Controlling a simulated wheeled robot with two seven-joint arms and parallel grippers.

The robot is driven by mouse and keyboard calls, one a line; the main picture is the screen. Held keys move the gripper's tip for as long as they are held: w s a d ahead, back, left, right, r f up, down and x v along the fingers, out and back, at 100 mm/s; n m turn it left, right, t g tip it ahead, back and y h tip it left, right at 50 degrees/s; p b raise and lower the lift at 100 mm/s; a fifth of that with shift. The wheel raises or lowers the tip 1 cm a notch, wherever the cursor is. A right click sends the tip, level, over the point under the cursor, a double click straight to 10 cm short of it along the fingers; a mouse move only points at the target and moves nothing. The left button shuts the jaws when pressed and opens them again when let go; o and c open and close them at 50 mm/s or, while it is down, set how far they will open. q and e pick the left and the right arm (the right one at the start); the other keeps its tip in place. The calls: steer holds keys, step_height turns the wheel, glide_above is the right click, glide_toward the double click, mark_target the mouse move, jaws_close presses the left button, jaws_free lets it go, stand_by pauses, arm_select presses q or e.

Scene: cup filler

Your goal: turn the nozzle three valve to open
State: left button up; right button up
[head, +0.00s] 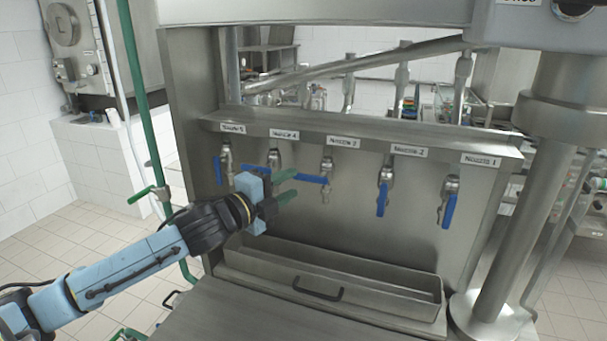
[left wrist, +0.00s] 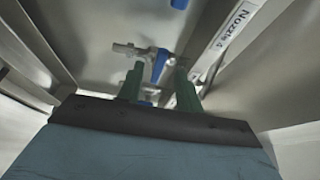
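The nozzle three valve has a blue lever (head: 311,179) on a metal tap (head: 327,168), under the middle label on the steel panel. The lever lies roughly level and points left from the tap. My left gripper (head: 296,183) is open, with two green fingers at the lever's free left end. I cannot tell whether they touch it. In the left wrist view, a blue lever (left wrist: 160,64) shows between or just beyond the fingertips (left wrist: 158,72); I cannot tell whether it is held. My right gripper is not in view.
Nozzle four's lever, partly hidden behind my gripper, is near level. The levers of nozzle five (head: 218,170), nozzle two (head: 382,198) and nozzle one (head: 449,212) hang down. A steel drip tray (head: 340,302) lies below. A thick steel post (head: 520,200) stands at the right.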

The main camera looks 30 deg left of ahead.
mark_target(301, 178)
arm_select(q)
steer(key=shift+w+d+p, duration=0.25)
steer(key=shift+w+p, duration=0.15)
steer(key=shift+w, duration=0.95)
steer(key=shift+w+d+p, duration=0.2)
steer(key=shift+w+p, duration=0.15)
steer(key=shift+w, duration=1)
jaws_close()
